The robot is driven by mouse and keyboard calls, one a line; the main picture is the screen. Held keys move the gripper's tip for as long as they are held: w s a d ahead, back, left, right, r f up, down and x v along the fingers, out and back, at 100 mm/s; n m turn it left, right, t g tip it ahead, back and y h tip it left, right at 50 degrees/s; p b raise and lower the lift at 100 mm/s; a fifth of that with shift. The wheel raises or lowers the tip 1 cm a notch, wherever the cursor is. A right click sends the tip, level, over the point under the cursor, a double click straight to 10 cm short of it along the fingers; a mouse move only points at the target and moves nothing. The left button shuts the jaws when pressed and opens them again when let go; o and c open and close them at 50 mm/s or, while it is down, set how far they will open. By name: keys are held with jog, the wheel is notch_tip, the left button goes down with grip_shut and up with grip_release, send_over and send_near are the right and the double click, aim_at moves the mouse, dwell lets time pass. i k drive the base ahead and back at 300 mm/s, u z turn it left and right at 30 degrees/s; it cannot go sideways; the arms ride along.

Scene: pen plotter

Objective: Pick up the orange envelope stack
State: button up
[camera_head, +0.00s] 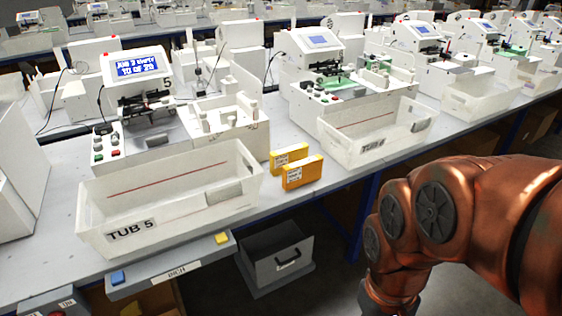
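Two yellow-orange blocks with white labels stand on the table between the two nearest tubs. They look like envelope stacks; the front orange envelope stack (303,174) is nearer the table's front edge. The rear orange envelope stack (290,155) is just behind it and partly hidden by it. I cannot tell whether the two touch. My copper-coloured arm fills the lower right, in front of the table and to the right of the stacks. My gripper is out of the frame.
TUB 5 (110,208) is left of the stacks, and TUB 6 (335,147) is right of them. White plotter machines stand behind. A grey panel (140,284) with blue and yellow buttons juts from the table's front edge. A grey box (270,268) sits below the table.

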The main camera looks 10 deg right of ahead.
aim_at(297, 174)
jog(key=k, duration=0.25)
jog(key=u, duration=0.75)
jog(key=i, duration=1.2)
